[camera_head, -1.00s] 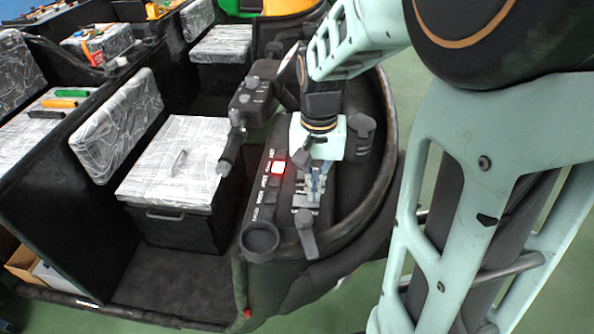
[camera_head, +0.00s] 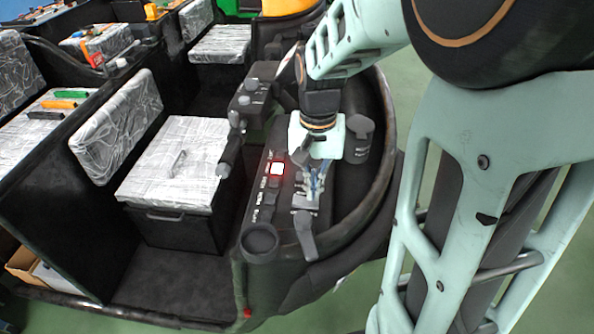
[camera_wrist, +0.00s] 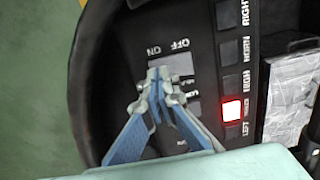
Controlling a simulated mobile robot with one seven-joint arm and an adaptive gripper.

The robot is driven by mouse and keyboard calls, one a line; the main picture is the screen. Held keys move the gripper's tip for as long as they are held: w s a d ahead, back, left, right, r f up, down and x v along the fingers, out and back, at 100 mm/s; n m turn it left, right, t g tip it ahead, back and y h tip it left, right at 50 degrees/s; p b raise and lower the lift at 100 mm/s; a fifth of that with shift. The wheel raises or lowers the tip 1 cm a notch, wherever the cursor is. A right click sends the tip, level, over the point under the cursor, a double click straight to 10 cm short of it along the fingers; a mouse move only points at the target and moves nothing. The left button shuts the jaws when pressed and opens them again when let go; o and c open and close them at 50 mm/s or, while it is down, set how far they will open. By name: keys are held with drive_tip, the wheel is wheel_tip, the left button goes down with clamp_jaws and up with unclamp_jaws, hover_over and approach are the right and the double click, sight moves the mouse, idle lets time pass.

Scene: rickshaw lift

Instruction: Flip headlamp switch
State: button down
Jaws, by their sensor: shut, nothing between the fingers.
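My gripper (camera_wrist: 158,82) is shut and empty, pointing down over the dark control panel (camera_wrist: 205,70). In the wrist view its fingertips lie over the lower left of a grey switch plate (camera_wrist: 178,63) marked ON and OFF. The fingertips hide part of the plate, and I cannot tell whether they touch a switch lever. In the head view my gripper (camera_head: 314,192) is over the right side of the panel (camera_head: 266,192). A second grey piece (camera_wrist: 194,108) shows beside the fingers, partly covered.
A column of buttons beside the plate has one lit red button (camera_wrist: 232,110), also in the head view (camera_head: 277,169). A grey lever (camera_head: 304,236) and a round cup-like part (camera_head: 259,241) are at the panel's near end. A black knob (camera_head: 360,126) stands behind.

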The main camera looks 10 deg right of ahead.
sight(313, 202)
drive_tip(key=shift+r+p, duration=1.9)
drive_tip(key=shift+r, duration=0.8)
